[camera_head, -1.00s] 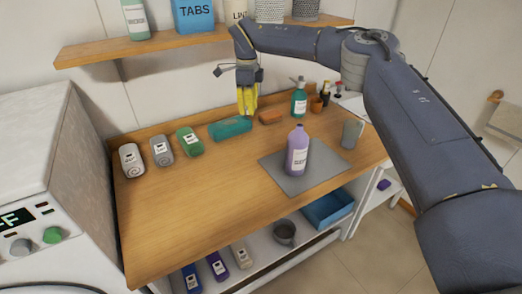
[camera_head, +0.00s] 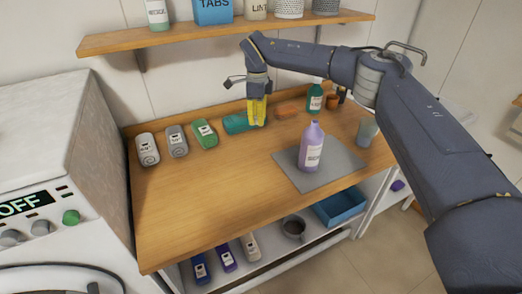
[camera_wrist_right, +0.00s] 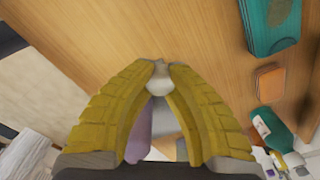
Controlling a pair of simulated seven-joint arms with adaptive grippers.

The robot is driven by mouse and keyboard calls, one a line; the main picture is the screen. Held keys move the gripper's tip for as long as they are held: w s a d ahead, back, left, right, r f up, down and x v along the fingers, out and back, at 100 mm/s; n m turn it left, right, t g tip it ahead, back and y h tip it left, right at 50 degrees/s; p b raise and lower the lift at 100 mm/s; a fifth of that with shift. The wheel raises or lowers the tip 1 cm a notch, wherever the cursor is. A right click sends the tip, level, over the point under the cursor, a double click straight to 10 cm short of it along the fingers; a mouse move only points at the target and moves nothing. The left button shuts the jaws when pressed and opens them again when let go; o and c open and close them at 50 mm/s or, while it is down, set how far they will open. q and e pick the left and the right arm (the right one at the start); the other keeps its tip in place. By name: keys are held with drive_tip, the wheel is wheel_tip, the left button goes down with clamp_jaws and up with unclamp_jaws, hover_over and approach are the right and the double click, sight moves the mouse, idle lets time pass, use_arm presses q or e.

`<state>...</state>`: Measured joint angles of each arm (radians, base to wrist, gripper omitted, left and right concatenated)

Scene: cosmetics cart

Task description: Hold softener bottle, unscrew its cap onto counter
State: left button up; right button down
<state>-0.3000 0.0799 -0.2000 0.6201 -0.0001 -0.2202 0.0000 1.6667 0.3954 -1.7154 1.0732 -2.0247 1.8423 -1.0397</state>
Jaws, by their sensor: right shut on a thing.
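The softener bottle (camera_head: 311,150) is purple with a white label and stands upright on a grey mat (camera_head: 336,170) on the counter (camera_head: 220,195). My right gripper (camera_head: 257,121) has yellow fingers pointing down, behind and left of the bottle, apart from it. In the right wrist view its fingertips (camera_wrist_right: 158,72) are closed around a small whitish piece (camera_wrist_right: 157,84), apparently the cap. A purple part of the bottle (camera_wrist_right: 139,135) shows between the fingers there. In the head view the fingers hide the held piece. My left gripper is not in view.
A teal box (camera_head: 235,123) lies beside the right fingers, with an orange-brown block (camera_head: 289,111) to their right. A green pump bottle (camera_head: 315,99) stands behind. Several small bottles lie at the back left. The counter's front left is clear. A shelf (camera_head: 140,40) hangs above.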

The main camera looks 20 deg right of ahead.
sight(258, 155)
wheel_tip(258, 155, down, 15)
drive_tip(key=shift+r, duration=0.15)
idle(0.5)
drive_tip(key=c, duration=1.5)
unclamp_jaws()
